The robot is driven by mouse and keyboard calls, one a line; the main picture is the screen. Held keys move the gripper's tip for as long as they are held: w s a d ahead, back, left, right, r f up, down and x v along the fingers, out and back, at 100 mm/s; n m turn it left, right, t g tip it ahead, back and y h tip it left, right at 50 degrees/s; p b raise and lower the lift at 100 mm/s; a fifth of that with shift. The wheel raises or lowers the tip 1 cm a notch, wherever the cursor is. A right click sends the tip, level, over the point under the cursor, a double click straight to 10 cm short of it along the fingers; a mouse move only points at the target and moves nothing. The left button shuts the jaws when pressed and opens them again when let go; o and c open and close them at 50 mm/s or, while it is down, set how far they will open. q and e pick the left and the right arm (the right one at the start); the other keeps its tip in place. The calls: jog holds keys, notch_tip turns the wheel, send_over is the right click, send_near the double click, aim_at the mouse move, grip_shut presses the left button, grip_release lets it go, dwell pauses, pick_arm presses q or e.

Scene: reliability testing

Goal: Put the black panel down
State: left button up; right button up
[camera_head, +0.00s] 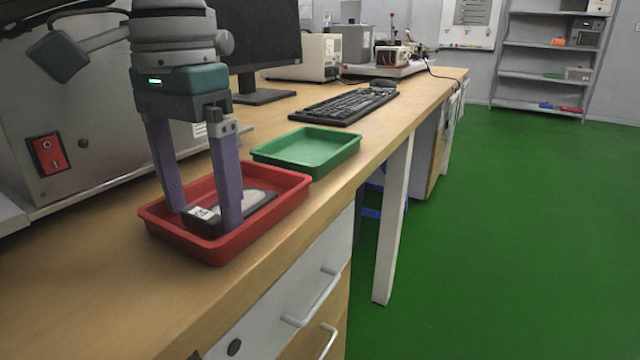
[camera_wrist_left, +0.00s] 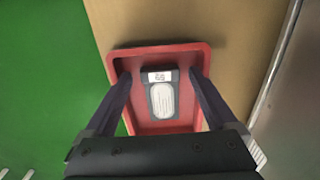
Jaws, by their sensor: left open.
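The black panel (camera_head: 262,201) lies in the red tray (camera_head: 225,250) on the wooden bench. It has a pale oval area and a white label. My left gripper (camera_head: 205,219) points down into the red tray, its two purple fingers spread apart around the panel. In the left wrist view, the panel (camera_wrist_left: 161,103) sits between the open fingers (camera_wrist_left: 162,75), with gaps on both sides. The red tray (camera_wrist_left: 120,68) shows around it. Part of the panel is hidden behind a finger in the head view. My right gripper is not in view.
An empty green tray (camera_head: 307,150) stands just beyond the red one. A keyboard (camera_head: 345,105), a monitor (camera_head: 262,45) and a metal machine with a red switch (camera_head: 48,154) are on the bench. The bench edge drops to the green floor (camera_head: 500,230) at right.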

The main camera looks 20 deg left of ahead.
pick_arm(q)
notch_tip(320, 180, up, 12)
jog(key=p, duration=0.3)
